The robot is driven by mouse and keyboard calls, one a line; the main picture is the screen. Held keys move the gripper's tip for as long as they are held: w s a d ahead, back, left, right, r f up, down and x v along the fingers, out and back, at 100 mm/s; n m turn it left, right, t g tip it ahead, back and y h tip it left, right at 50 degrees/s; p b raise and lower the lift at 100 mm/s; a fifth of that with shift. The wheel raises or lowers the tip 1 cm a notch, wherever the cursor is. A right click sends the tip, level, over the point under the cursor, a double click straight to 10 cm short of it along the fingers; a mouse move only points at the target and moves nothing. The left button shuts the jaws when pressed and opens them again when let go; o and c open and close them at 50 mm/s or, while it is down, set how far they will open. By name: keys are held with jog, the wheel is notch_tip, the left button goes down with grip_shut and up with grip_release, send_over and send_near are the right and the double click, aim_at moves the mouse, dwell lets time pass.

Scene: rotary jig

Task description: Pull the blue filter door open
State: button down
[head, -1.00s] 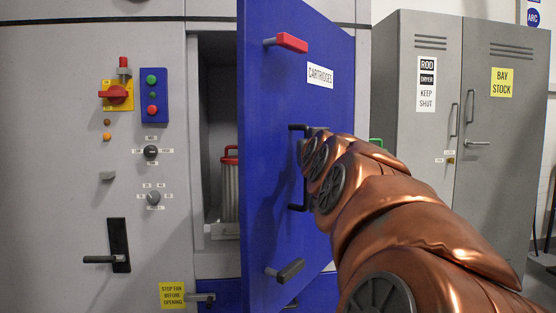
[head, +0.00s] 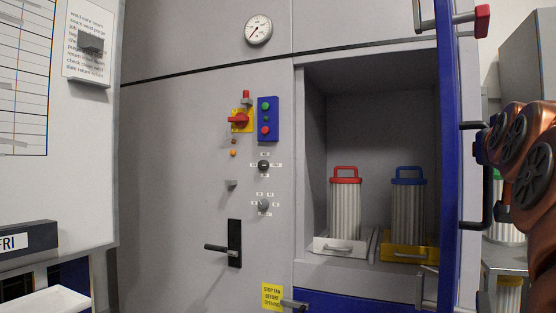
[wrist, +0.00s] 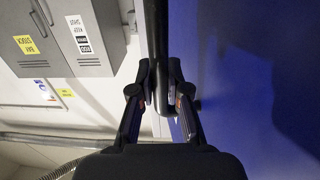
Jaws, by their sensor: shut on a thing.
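The blue filter door (head: 448,160) stands wide open, seen nearly edge-on at the right of the opening in the head view. Its blue face (wrist: 250,70) fills the right side of the wrist view. The door's black bar handle (wrist: 156,35) runs between the fingers of my gripper (wrist: 160,95), which is shut on it. In the head view the handle (head: 487,200) shows on the door's outer side, and my arm hides much of the gripper there. A red-handled latch (head: 480,20) sits at the door's top.
Inside the open cabinet stand a red-handled cartridge (head: 345,205) on a white tray and a blue-handled cartridge (head: 408,205) on a yellow tray. A rack (head: 507,265) with a green-handled cartridge stands right of the door. A whiteboard (head: 60,150) is at left.

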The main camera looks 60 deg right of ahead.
jog(key=shift+s, duration=0.3)
jog(key=shift+w, duration=0.1)
jog(key=c, duration=1.1)
grip_release()
jog(key=shift+c, duration=0.2)
jog(key=shift+r, duration=3.9)
jog(key=shift+d+r, duration=0.1)
jog(key=shift+r, duration=0.85)
jog(key=shift+r, duration=0.15)
jog(key=shift+c, duration=0.2)
